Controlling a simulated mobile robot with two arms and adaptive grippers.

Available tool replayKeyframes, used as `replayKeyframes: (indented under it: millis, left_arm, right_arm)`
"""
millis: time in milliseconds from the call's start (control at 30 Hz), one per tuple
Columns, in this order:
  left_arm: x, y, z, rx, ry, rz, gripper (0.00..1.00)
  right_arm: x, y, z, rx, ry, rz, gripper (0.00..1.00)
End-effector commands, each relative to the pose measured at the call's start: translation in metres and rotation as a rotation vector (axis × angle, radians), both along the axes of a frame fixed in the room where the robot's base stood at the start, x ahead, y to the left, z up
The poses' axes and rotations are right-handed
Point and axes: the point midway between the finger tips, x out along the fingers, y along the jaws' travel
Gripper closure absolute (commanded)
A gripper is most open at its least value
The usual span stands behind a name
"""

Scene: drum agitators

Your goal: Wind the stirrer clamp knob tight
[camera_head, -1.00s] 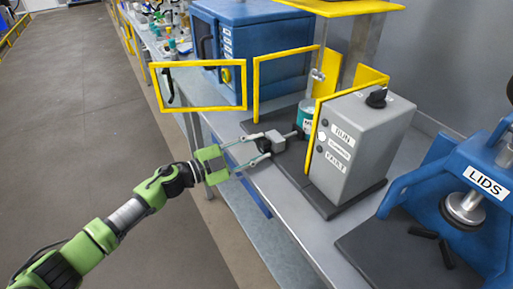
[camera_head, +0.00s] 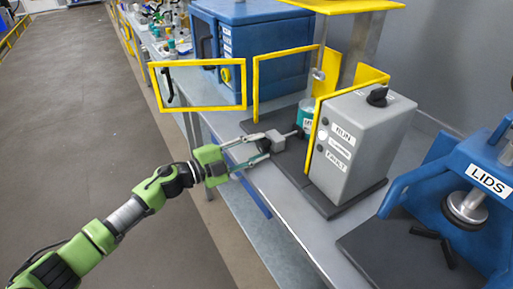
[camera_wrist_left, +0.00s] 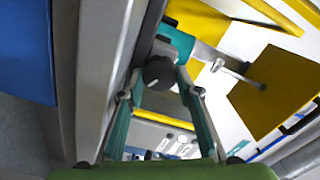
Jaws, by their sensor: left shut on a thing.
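My right gripper is not in view.
A grey control box (camera_head: 350,145) with a black dial stands right of the clamp. Yellow guard frames (camera_head: 200,107) surround the can, one swung out left. A blue machine labelled LIDS (camera_head: 478,180) stands at the right. The floor at left is clear.

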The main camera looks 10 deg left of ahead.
Motion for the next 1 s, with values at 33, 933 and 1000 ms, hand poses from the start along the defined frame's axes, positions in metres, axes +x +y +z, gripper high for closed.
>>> replayKeyframes:
  millis: [33, 933, 1000]
  left_arm:
    - [0.0, 0.0, -0.001, 0.001, 0.001, 0.0, 0.9]
    - [-0.032, 0.045, -0.005, 0.007, 0.006, 0.002, 0.51]
    - [-0.037, 0.052, -0.005, 0.005, 0.007, 0.003, 0.51]
  right_arm:
    - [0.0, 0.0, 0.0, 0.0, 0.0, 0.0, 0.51]
    - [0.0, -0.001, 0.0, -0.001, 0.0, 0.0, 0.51]
    - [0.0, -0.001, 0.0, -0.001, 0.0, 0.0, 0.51]
